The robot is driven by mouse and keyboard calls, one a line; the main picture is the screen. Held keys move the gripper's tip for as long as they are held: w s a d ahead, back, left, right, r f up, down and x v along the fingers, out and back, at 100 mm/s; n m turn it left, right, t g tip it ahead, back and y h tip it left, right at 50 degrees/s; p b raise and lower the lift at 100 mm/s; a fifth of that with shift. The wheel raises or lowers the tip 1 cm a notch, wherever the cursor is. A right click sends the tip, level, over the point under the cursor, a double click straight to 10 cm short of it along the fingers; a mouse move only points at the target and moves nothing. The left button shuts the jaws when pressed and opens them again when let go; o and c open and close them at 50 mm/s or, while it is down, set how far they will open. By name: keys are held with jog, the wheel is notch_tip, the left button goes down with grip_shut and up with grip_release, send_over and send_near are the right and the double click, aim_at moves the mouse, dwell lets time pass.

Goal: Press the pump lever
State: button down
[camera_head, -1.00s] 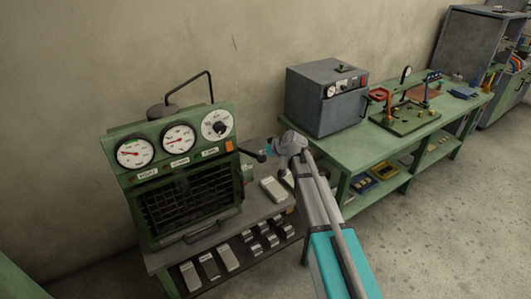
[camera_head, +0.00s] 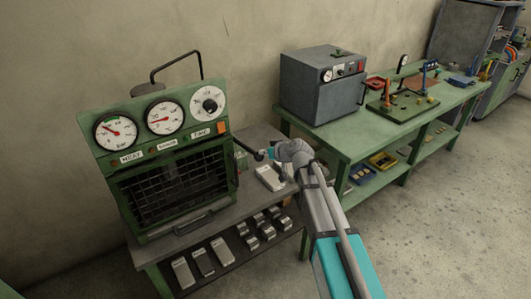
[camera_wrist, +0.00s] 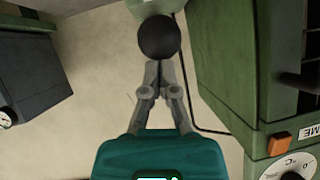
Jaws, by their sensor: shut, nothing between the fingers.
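The pump lever (camera_head: 247,149) is a dark rod with a black ball knob, sticking out from the right side of the green press-like machine (camera_head: 180,146) and sloping down to the right. The black ball (camera_wrist: 158,38) fills the top middle of the wrist view. My gripper (camera_wrist: 158,70) is shut and empty, its fingertips close together just below the ball in that view. The fingertips look very near or against the ball; I cannot tell if they touch. In the head view my gripper (camera_head: 267,154) is beside the knob, partly hidden by my wrist.
A grey box oven (camera_head: 322,86) stands on a green workbench (camera_head: 366,141) to the right. Open floor (camera_head: 420,240) lies at the lower right.

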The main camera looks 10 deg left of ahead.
notch_tip(320, 180, down, 7)
jog(key=s+b, duration=0.1)
jog(key=b, duration=0.6)
jog(key=shift+s+d+f, duration=0.15)
jog(key=shift+d, duration=0.3)
jog(key=p+v, duration=0.7)
jog(key=v, duration=0.6)
jog(key=shift+d+r, duration=0.2)
dwell(1.7)
